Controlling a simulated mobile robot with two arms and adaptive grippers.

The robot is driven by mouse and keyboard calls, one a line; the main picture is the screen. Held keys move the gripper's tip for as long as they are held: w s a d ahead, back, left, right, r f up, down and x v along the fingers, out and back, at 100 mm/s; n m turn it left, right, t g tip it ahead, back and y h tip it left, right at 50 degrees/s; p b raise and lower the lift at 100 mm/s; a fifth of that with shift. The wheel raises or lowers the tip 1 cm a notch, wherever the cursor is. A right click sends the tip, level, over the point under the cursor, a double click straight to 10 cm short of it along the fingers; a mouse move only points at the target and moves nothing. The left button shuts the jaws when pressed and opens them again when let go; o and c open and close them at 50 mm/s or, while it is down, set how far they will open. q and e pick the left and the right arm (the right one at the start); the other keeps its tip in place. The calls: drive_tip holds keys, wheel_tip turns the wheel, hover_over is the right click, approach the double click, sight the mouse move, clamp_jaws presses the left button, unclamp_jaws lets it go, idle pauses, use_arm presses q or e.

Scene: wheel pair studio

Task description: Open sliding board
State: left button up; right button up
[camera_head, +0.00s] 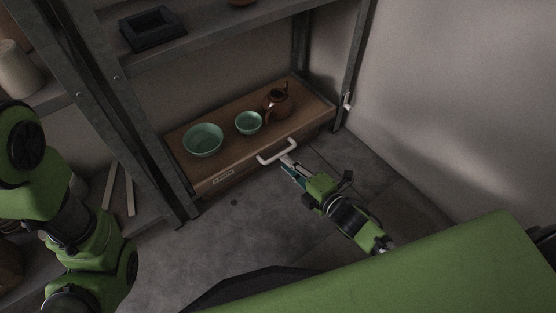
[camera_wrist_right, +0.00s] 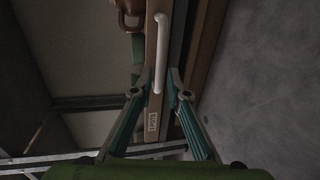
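The sliding board (camera_head: 228,171) is a brown wooden board low in the shelf frame, with a white bar handle (camera_head: 277,155) and a small label on its front edge. In the right wrist view the handle (camera_wrist_right: 161,45) runs up the picture from between the fingertips. My right gripper (camera_head: 287,162) is at the handle in the head view. Its teal fingers (camera_wrist_right: 161,76) stand apart, one on each side of the handle's lower part, with no clear grip on it. My left arm shows at the left, but its gripper is not in view.
On the board stand a large green bowl (camera_head: 203,140), a smaller green bowl (camera_head: 248,122) and a brown jug (camera_head: 278,101). Grey shelf posts (camera_head: 143,128) flank the board. A dark tray (camera_head: 152,28) lies on the shelf above. The floor in front (camera_head: 245,222) is clear.

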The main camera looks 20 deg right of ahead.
sight(278, 154)
drive_tip(key=b+x, duration=0.2)
drive_tip(key=x, duration=0.3)
drive_tip(key=shift+w+a+f, duration=0.1)
drive_tip(key=shift+w, duration=0.15)
clamp_jaws()
